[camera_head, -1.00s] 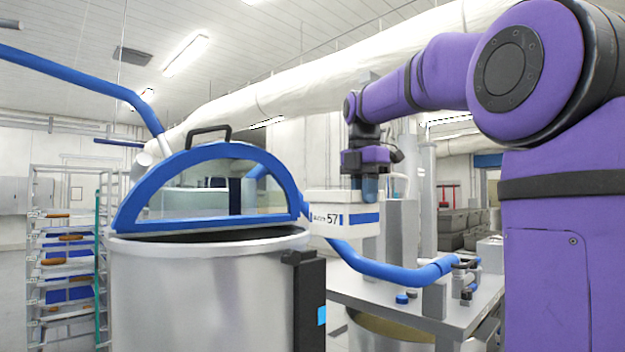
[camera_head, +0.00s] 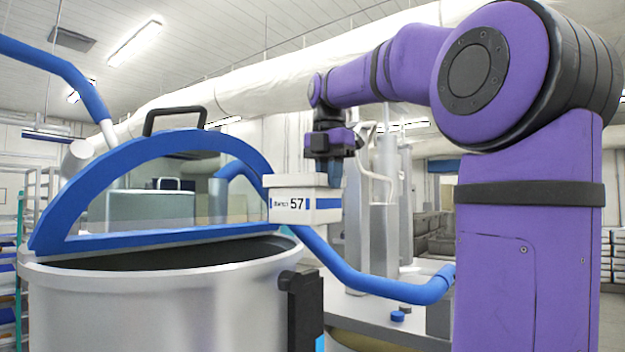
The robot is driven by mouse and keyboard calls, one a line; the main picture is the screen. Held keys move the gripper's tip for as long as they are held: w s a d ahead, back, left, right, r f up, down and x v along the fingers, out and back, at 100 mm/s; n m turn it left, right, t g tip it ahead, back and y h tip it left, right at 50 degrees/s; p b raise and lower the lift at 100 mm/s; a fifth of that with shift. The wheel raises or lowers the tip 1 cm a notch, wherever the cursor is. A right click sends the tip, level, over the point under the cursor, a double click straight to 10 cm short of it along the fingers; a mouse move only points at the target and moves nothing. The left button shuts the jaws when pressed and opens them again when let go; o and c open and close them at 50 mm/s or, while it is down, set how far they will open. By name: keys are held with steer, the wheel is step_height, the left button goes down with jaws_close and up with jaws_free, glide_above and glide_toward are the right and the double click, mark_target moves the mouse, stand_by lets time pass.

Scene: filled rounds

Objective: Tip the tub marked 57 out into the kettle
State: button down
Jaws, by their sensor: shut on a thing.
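The tub marked 57 (camera_head: 304,207) is a white box with a blue band and a label. It hangs upright from my gripper (camera_head: 333,172), which is shut on its far right side, partly hidden behind it. The kettle (camera_head: 160,310) is a large steel vessel at the left with a dark opening. Its clear lid (camera_head: 150,195) with a blue frame and black handle stands raised over the opening. The tub is right of the lid and a little higher than the kettle's rim, apparently not over the opening.
A blue pipe (camera_head: 375,285) slopes down to the right behind and below the tub. A dark box (camera_head: 303,310) is fixed on the kettle's right side. A steel table (camera_head: 370,310) stands to the right, and a rack (camera_head: 20,270) at the far left.

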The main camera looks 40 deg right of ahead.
steer(key=shift+w+a, duration=1.35)
steer(key=shift+w, duration=5.6)
steer(key=s+a+f+t+h, duration=0.1)
steer(key=a+f+t+h, duration=0.2)
steer(key=h, duration=1.2)
steer(key=shift+a+f+t, duration=0.3)
steer(key=shift+a+f, duration=0.4)
steer(key=shift+f, duration=0.8)
